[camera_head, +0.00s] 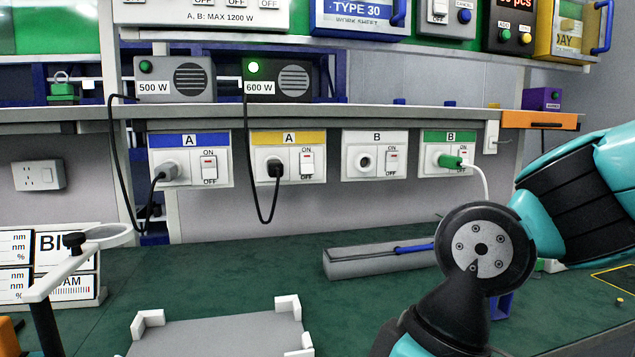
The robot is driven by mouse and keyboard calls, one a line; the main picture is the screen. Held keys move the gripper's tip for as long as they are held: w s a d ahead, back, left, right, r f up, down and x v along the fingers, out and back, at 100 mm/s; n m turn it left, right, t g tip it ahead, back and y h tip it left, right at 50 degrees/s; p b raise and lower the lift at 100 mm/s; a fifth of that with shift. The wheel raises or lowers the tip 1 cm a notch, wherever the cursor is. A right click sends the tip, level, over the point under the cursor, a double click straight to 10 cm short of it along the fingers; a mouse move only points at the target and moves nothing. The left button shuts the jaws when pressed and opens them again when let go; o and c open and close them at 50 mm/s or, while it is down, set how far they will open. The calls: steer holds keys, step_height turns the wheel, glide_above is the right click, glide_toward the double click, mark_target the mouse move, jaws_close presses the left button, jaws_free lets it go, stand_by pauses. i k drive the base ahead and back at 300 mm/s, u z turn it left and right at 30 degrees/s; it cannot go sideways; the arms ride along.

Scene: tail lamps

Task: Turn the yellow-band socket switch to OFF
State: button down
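The yellow-band socket (289,175) is on the panel under the shelf, second from the left, with an "A" on its band. I cannot tell which way the rocker is tilted. A black plug (274,168) sits in this socket, left of the switch. Its cord loops down and up toward the 600 W box (277,79), whose green lamp is lit. My arm is at the right; my gripper is not in view.
A blue-band socket (190,176) with a grey plug is to the left. A plain white socket (375,165) and a green-band socket (448,165) with a green plug are to the right. A white-cornered tray (220,335) is nearer.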

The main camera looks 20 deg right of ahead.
mark_target(307, 159)
steer(key=k, duration=1.1)
steer(key=u, duration=0.75)
steer(key=i, duration=1.35)
steer(key=z, duration=0.65)
steer(key=i, duration=0.55)
steer(key=z, duration=0.6)
